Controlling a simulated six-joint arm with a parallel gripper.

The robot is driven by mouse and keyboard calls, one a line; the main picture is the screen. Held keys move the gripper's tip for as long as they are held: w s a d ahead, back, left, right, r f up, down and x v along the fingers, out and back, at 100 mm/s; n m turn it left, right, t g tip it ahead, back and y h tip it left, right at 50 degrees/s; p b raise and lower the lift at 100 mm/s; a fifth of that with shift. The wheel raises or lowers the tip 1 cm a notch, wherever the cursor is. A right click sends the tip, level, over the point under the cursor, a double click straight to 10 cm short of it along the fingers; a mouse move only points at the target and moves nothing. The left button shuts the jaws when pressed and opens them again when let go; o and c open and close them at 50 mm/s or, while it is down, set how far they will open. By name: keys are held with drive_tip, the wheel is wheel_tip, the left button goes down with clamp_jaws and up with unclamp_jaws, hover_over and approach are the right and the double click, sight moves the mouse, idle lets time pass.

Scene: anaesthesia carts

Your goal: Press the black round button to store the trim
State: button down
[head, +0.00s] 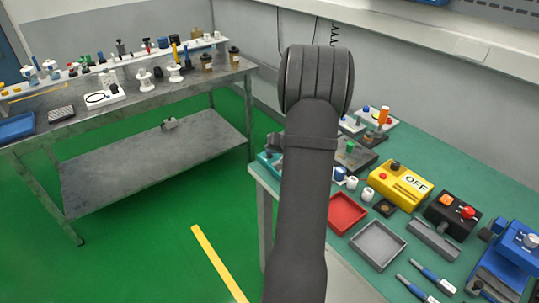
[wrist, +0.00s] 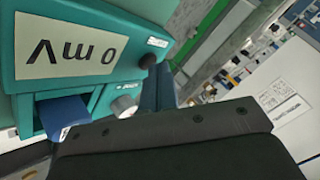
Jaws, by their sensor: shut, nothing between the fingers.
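A teal instrument box fills the left of the wrist view (wrist: 95,15), turned upside down in the picture. Its pale display (wrist: 70,45) reads 0 mV. A black round button (wrist: 148,61) stands out from its edge beside a small white label too small to read. A grey round knob (wrist: 123,105) is below it. My gripper (wrist: 165,125) is shut and empty, its dark body across the bottom of the wrist view, close to the box. Whether it touches is unclear. In the head view my arm hides the gripper and most of the teal box (head: 268,162).
The green-topped table holds a red tray (head: 362,207), a grey tray (head: 358,229), a yellow OFF box (head: 386,192), a black box (head: 441,214) with orange and red buttons, and a blue device (head: 505,270). A metal bench (head: 140,93) with many items stands left across the floor.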

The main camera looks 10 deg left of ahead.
drive_tip(key=shift+r, duration=0.75)
drive_tip(key=shift+r, duration=2.55)
wheel_tip(320, 180, up, 4)
drive_tip(key=shift+f, duration=0.1)
drive_tip(key=shift+f, duration=0.1)
